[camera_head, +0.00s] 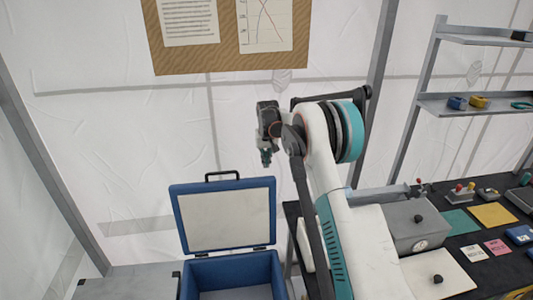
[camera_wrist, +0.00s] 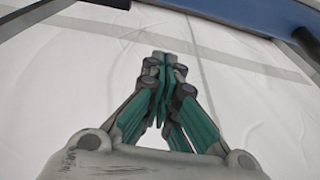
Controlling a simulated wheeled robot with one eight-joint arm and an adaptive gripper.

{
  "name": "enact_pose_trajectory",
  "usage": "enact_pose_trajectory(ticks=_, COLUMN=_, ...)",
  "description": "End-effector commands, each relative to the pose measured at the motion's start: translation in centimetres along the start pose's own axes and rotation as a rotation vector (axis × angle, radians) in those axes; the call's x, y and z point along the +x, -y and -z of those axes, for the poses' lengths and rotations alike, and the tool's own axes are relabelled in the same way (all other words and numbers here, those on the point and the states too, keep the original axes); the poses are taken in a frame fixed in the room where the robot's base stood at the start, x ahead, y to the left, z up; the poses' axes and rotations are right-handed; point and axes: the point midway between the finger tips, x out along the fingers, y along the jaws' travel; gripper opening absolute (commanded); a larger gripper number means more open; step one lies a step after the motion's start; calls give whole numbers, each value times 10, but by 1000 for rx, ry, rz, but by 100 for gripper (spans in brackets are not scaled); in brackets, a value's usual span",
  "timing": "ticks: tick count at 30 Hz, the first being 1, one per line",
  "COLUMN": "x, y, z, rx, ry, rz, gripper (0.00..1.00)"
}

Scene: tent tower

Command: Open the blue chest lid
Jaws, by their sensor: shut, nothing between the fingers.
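The blue chest (camera_head: 235,271) stands at the lower middle of the head view, on a grey surface. Its lid (camera_head: 226,216) is open and stands up, leaning back on its hinges, with its pale inner panel facing me. A black handle (camera_head: 222,176) sits on the lid's top edge. My gripper (camera_head: 266,160) is above and to the right of the lid, apart from it. In the wrist view my gripper (camera_wrist: 165,60) is shut with its teal fingers together and empty. A blue edge (camera_wrist: 240,15) shows at the top of the wrist view.
A notice board (camera_head: 228,62) hangs on the white tent wall. Space left of the lid is clear.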

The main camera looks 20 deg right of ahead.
Motion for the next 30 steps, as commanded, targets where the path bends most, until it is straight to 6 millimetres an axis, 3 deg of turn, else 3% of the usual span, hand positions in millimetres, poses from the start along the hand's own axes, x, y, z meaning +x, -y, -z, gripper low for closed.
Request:
enact_pose_trajectory(ticks=5, x=27, y=0, z=0, rx=0, ry=0, rz=0, gripper=0)
enact_pose_trajectory(ticks=16, x=12, y=0, z=-33, rx=0, ry=1, rz=0, gripper=0)
enact_pose_trajectory(ticks=30, x=10, y=0, z=-38, rx=-1, ry=0, rz=0, gripper=0)
